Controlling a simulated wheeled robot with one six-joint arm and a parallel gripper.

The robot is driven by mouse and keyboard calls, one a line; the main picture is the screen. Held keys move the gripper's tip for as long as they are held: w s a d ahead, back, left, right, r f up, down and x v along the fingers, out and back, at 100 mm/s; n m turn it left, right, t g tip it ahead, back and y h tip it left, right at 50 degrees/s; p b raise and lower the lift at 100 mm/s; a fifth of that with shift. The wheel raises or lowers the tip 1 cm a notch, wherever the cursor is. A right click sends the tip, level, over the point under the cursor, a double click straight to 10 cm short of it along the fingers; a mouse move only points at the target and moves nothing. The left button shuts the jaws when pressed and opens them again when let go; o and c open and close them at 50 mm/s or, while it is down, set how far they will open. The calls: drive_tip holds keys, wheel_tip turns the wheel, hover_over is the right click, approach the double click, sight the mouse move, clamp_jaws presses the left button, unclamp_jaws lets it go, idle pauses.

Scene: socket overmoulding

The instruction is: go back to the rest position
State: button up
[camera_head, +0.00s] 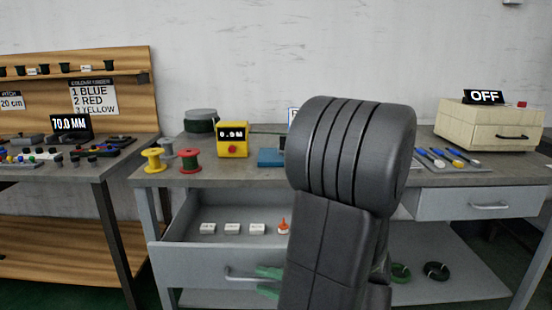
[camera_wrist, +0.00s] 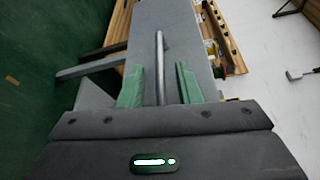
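My gripper (camera_head: 260,280) is low in front of the open left drawer (camera_head: 180,258). Its two green fingers are apart. In the wrist view my gripper (camera_wrist: 159,68) has the drawer's bar handle (camera_wrist: 160,50) between its fingers, with a gap on each side. The handle (camera_head: 240,274) also shows in the head view, just left of the fingertips. My dark arm stands in the middle of the head view and hides part of the bench and the drawer's right end.
The drawer holds several white boxes (camera_head: 232,229) and an orange-tipped item (camera_head: 283,227). On the bench (camera_head: 255,175) are spools (camera_head: 190,160), a yellow device (camera_head: 232,140) and a beige box (camera_head: 488,127) reading OFF. The right drawer (camera_head: 475,204) looks shut. A wooden bench (camera_head: 60,178) stands left.

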drive_tip(key=shift+x, duration=1.35)
